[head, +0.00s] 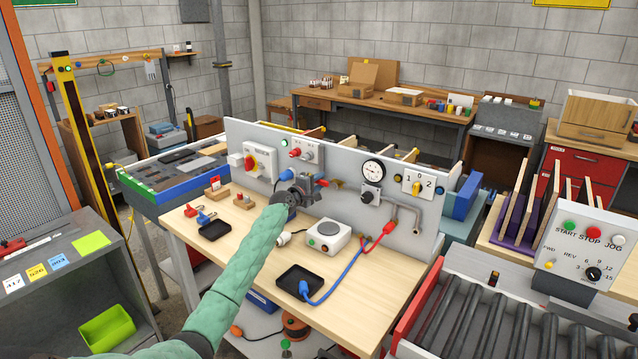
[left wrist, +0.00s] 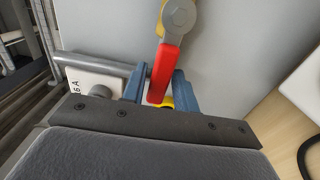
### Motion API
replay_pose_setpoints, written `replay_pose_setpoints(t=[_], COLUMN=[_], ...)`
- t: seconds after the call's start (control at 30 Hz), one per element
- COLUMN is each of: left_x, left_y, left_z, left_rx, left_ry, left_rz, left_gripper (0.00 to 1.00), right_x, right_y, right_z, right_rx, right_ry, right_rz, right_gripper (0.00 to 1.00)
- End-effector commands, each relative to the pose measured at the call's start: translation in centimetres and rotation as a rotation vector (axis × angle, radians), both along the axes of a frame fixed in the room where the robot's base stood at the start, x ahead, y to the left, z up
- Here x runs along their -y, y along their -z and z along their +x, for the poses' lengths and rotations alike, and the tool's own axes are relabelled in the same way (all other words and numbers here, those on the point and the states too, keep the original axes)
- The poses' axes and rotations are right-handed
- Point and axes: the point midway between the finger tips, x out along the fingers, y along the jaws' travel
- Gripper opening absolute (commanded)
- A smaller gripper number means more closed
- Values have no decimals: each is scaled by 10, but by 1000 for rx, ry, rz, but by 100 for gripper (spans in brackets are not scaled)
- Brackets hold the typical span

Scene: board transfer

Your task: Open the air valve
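The air valve has a red lever handle (left wrist: 163,73) with a grey bolt at its pivot; it shows in the left wrist view, running down from the pivot at top. In the head view a small red part (head: 320,183), which looks like this handle, shows beside my left gripper (head: 305,184) at the upright grey panel. In the left wrist view the two blue-grey fingers of the gripper (left wrist: 160,88) stand on either side of the handle. They look apart, with the handle between them; contact is unclear. The valve body is mostly hidden. My right gripper is not in view.
The grey panel (head: 335,165) also carries a pressure gauge (head: 373,170), a 1-2 switch (head: 418,185) and a red-yellow switch box (head: 258,162). On the wooden bench are a white box (head: 327,236), black trays (head: 300,280) and a blue hose (head: 338,283).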

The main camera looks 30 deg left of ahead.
Motion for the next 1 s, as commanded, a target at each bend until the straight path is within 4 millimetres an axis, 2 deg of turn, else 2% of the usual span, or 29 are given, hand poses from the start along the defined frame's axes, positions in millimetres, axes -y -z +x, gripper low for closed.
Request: replay_pose_setpoints(t=[0.37, 0.53, 0.7, 1.0], left_x=[1, -1, -3, -6], left_y=[1, 3, 4, 2], left_z=[-2, -16, -40, -73], left_rx=[0, 0, 0, 0], left_ry=[1, 1, 1, 0], left_rz=[1, 2, 1, 1], left_gripper=[40, 40, 40, 40], right_x=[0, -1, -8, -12], right_y=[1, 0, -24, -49], right_z=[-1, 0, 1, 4], right_rx=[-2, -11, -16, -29], right_ry=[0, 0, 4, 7], right_rz=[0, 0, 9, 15], right_gripper=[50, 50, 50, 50])
